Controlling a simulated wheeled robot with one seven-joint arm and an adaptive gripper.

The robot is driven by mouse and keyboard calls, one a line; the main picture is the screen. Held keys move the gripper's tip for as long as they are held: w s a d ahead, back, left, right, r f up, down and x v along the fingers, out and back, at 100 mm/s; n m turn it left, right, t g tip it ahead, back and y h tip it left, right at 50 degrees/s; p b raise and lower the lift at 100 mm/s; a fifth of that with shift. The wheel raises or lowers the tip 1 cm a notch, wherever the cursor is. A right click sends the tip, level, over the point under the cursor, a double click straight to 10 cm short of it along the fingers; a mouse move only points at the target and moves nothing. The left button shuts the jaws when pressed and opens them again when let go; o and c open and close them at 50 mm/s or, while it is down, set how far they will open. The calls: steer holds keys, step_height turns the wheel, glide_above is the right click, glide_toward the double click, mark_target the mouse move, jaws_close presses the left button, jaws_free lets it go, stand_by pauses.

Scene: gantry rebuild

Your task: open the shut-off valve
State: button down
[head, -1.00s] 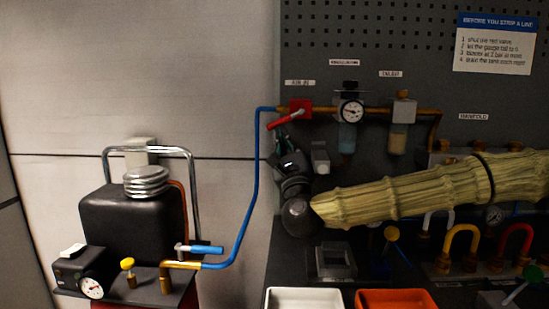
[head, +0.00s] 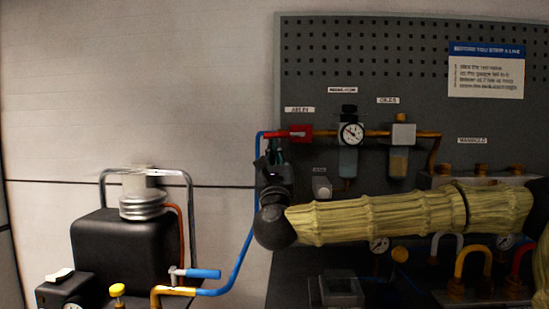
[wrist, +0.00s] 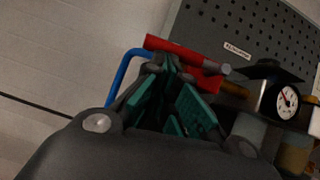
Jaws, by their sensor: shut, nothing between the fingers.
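The shut-off valve has a red body (head: 300,132) on the pipe under the "AIR IN" label. Its red lever (head: 276,134) points left, level and in line with the pipe. In the wrist view the red lever (wrist: 182,52) crosses just beyond my fingertips, with part of the red body (wrist: 208,82) behind them. My gripper (head: 274,150) is just below the lever, pointing up. Its green fingers (wrist: 170,72) are shut and empty, with the tips close to the lever; I cannot tell whether they touch.
A blue hose (head: 243,240) runs up to the valve from the compressor (head: 120,245) at left. Right of the valve are a gauge (head: 351,133) with a filter bowl, and a second grey-topped unit (head: 402,135). A grey pegboard (head: 420,60) stands behind.

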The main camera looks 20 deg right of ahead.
stand_by(0.4)
steer(key=v, duration=0.7)
steer(key=shift+s, duration=0.2)
